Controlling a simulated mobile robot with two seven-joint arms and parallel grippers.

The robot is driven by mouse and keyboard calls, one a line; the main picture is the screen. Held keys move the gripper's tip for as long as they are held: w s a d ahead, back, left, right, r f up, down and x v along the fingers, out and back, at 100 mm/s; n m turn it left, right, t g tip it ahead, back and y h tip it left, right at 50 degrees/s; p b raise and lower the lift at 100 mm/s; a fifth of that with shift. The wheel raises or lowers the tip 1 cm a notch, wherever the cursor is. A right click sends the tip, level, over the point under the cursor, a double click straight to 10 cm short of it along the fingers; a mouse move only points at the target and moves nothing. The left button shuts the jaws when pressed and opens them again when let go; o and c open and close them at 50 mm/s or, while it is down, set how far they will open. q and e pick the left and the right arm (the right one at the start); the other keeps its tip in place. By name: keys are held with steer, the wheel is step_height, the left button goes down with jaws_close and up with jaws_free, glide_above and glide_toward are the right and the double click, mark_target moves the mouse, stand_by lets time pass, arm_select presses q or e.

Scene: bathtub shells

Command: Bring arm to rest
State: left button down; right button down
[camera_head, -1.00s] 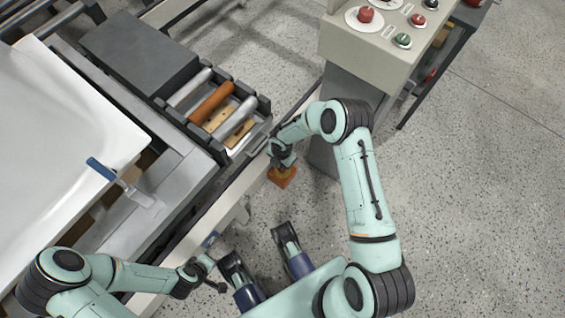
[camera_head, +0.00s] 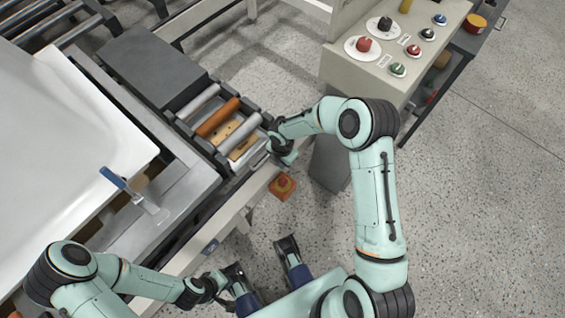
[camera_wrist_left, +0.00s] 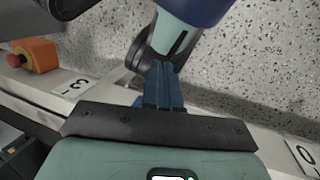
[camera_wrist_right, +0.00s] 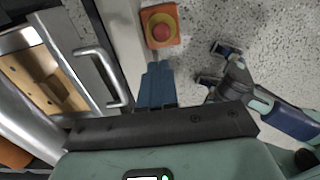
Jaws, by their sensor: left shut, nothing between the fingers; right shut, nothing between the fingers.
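My right gripper (camera_head: 286,160) hangs at the end of the pale green right arm, beside the tool tray's near end and above an orange box with a red button (camera_head: 283,187). In the right wrist view its blue fingers (camera_wrist_right: 157,84) are shut together with nothing between them. My left gripper (camera_head: 221,290) is low in the head view, partly hidden by my own parts, near the workbench's front edge. In the left wrist view its blue fingers (camera_wrist_left: 161,84) are shut and empty.
A control panel (camera_head: 345,75) with coloured knobs stands at back right. Speckled floor (camera_head: 480,200) is open at right.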

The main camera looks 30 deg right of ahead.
stand_by(0.4)
